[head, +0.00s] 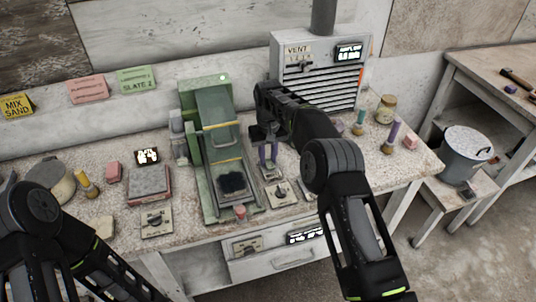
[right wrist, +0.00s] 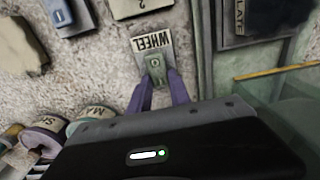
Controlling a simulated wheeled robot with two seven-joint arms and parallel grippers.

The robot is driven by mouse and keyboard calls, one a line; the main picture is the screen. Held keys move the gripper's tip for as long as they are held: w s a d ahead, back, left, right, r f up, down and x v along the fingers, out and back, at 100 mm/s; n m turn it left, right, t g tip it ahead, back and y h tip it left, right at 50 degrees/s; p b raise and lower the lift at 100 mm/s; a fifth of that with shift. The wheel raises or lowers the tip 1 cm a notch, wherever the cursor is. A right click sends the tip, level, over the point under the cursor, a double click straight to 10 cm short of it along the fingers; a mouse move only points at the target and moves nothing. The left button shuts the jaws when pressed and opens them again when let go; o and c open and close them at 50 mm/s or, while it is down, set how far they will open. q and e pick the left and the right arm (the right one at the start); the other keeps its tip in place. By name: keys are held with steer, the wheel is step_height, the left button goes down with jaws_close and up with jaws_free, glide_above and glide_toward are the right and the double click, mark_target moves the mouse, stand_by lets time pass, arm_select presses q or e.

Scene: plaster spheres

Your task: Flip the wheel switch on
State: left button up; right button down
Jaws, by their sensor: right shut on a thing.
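The wheel switch (right wrist: 152,41) is a small pale plate lettered WHEEL with a greenish-grey lever (right wrist: 155,70), seen in the right wrist view. In the head view its plate (head: 272,173) lies on the bench just right of the green machine, partly hidden by my gripper. My right gripper (head: 267,160) points down over it, its purple fingers (right wrist: 156,88) shut on the lever. The lever's exact tilt is hard to tell. My left arm shows at the lower left, but its gripper is outside the view.
The green machine (head: 190,108) stands close left of the switch. Another switch plate (head: 281,193) sits just in front. A vent box (head: 318,60) stands behind my right arm. Jars and coloured-handled tools (head: 391,137) stand at the right. A bucket (head: 464,152) rests on a stool.

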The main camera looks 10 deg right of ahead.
mark_target(268, 161)
steer(key=c, duration=1.2)
jaws_free()
step_height(268, 161, up, 8)
steer(key=shift+s+f, duration=0.1)
